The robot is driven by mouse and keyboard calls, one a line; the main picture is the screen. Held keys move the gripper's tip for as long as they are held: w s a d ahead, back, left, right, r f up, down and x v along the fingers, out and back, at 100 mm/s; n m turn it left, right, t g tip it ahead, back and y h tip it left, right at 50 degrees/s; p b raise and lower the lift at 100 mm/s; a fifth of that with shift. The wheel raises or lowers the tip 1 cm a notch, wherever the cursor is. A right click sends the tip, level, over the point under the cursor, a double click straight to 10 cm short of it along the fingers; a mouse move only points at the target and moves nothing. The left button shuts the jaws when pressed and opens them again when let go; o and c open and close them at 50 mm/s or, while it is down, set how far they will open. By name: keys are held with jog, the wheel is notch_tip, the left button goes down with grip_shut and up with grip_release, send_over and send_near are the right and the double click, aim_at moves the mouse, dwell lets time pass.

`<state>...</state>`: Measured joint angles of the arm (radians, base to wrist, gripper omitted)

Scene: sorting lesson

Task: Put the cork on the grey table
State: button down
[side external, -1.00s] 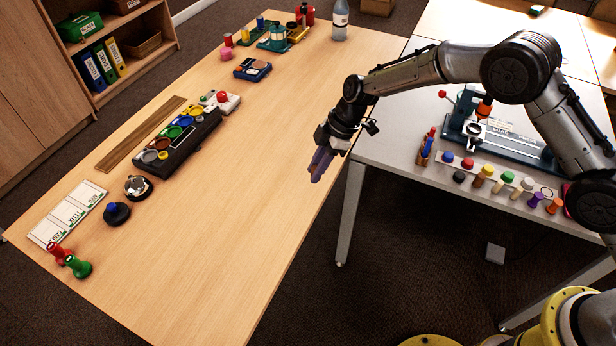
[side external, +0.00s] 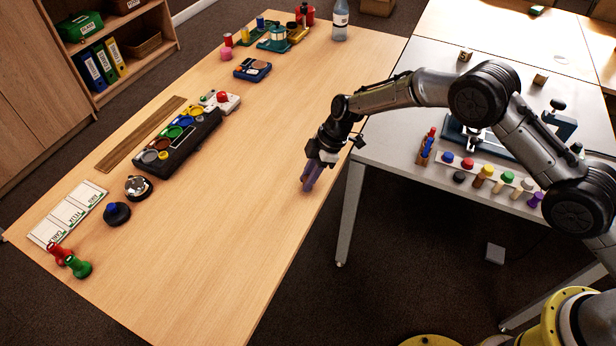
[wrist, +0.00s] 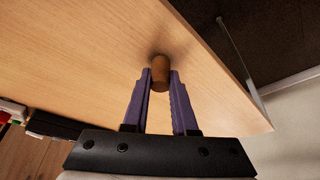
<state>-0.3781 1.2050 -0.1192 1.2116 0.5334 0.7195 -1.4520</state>
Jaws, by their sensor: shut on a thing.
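The cork (wrist: 160,72) is a small brown cylinder between the purple fingertips of my gripper (wrist: 160,80) in the wrist view. My gripper is shut on it. In the side view my gripper (side external: 308,182) points down over the right part of the wooden table, and the cork cannot be made out there. I cannot tell whether the cork touches the wood or is just above it. The grey table (side external: 391,160) stands to the right of my gripper, partly behind my arm.
The wooden table (side external: 225,240) is clear around my gripper. A black tray of coloured cups (side external: 180,146) lies to the left. On the grey table are a row of coloured pegs (side external: 487,172), a small rack (side external: 426,150) and a blue device (side external: 558,120). A gap separates the tables' front parts.

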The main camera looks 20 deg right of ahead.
jog(key=shift+f, duration=0.15)
jog(key=c, duration=0.7)
grip_release()
jog(key=v, duration=1.3)
jog(key=shift+a+r, duration=0.2)
jog(key=shift+r, duration=0.35)
jog(key=shift+w, duration=0.15)
